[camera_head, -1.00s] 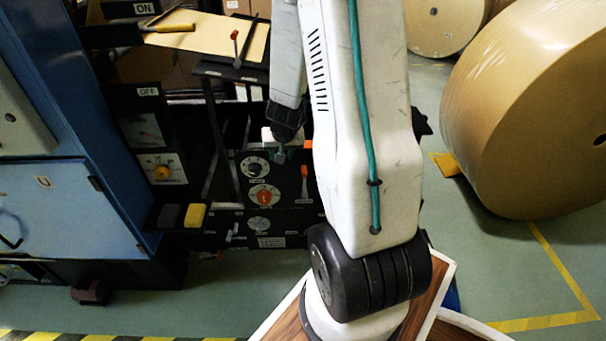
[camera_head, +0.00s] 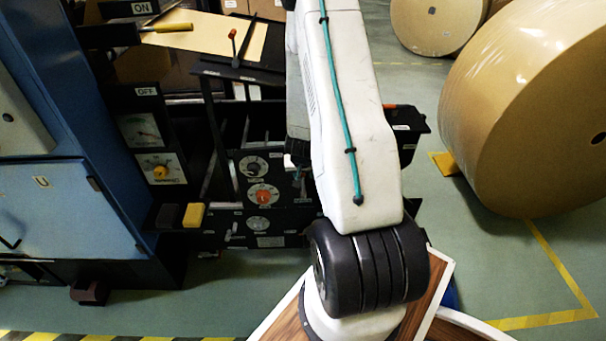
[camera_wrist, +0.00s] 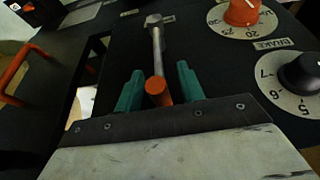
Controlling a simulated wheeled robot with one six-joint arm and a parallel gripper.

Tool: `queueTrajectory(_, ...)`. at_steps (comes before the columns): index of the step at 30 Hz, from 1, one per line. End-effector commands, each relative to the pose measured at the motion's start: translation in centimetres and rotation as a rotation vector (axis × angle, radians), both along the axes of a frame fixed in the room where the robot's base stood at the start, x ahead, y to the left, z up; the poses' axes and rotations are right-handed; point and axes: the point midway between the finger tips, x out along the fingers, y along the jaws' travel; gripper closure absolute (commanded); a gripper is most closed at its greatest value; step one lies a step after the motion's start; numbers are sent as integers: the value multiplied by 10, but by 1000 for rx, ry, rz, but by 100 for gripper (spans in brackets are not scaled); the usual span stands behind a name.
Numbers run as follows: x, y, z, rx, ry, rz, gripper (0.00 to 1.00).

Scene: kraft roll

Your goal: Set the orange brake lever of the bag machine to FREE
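The brake lever shows in the wrist view as a metal rod with an orange end (camera_wrist: 158,91), standing out from the black panel of the bag machine. A BRAKE label (camera_wrist: 272,43) is on the panel to its right. My gripper (camera_wrist: 160,72) has its two teal fingers on either side of the orange end, with small gaps, so it looks open around the lever rather than shut on it. In the head view my gripper (camera_head: 297,160) is at the panel's right part, and my arm and gripper hide most of the lever. I cannot read the FREE mark.
A red dial knob (camera_wrist: 242,12) and a black dial knob (camera_wrist: 301,73) sit right of the lever in the wrist view. An orange loop handle (camera_wrist: 14,72) is at the left. In the head view, a large kraft roll (camera_head: 530,110) stands at the right.

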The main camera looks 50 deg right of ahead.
Motion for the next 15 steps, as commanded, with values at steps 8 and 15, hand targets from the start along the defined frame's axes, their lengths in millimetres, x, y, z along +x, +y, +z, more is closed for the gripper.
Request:
queueTrajectory(8,0,0,-1,0,0,-1,64)
queueTrajectory(15,0,0,-1,0,0,0,100)
